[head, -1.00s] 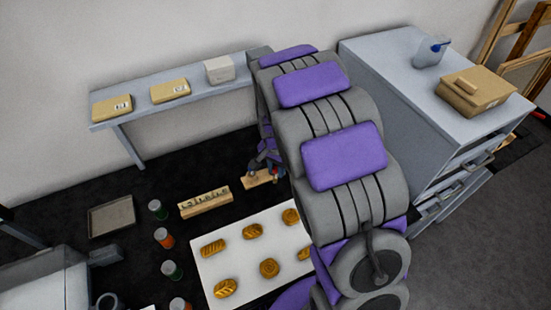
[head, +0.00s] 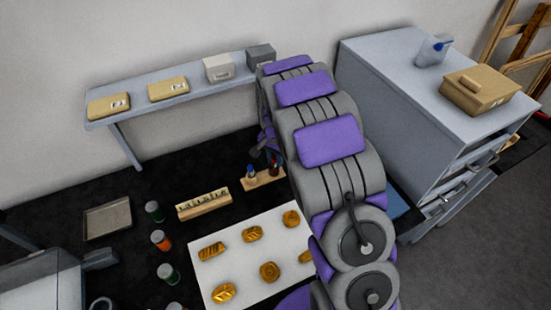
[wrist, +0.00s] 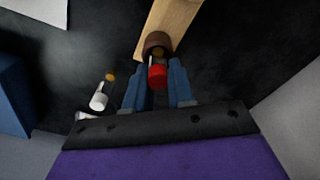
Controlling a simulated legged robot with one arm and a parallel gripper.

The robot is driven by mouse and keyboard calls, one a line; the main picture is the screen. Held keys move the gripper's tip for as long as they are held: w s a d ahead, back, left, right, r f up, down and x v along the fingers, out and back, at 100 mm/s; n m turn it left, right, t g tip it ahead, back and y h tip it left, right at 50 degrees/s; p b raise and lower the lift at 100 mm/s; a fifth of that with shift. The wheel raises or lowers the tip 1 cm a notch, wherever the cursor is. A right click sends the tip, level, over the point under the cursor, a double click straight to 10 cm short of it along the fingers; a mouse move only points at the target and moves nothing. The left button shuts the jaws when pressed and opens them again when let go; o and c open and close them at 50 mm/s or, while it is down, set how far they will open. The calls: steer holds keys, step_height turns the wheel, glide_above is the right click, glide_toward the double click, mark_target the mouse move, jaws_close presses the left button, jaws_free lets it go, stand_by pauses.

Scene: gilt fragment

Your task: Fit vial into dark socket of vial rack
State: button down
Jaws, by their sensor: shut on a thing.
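The vial rack (head: 264,181) is a pale wooden strip on the dark floor, partly behind my arm in the head view; its end (wrist: 172,18) shows in the wrist view. My gripper (wrist: 158,72) is shut on the red-capped vial (wrist: 157,77), seen from above between the blue fingers. The dark brown round socket (wrist: 157,40) lies at the rack's end, just beyond the red cap. I cannot tell whether the vial's lower end is inside it. A small blue-topped item (head: 251,172) stands at the rack's left part. The fingertips are hidden in the head view.
Small white-and-orange items (wrist: 100,98) lie on the floor left of my gripper. A wooden block with several pieces (head: 203,204) and a white board with golden pieces (head: 245,245) lie nearby. A grey drawer cabinet (head: 405,110) stands at the right, a bench (head: 195,90) behind.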

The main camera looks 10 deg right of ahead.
mark_target(274, 157)
steer(key=shift+a, duration=0.1)
steer(key=c, duration=1)
jaws_free()
steer(key=shift+o, duration=0.2)
steer(key=shift+r, duration=0.1)
step_height(274, 157, up, 12)
steer(key=p, duration=0.3)
steer(key=s+r+n, duration=0.1)
steer(key=s+r, duration=0.4)
steer(key=s, duration=0.2)
steer(key=s+r+n+g, duration=0.2)
steer(key=s+r+n, duration=0.2)
steer(key=s, duration=2.9)
steer(key=n, duration=0.3)
steer(key=shift+a+n, duration=0.3)
steer(key=shift+a, duration=0.05)
steer(key=shift+r, duration=0.1)
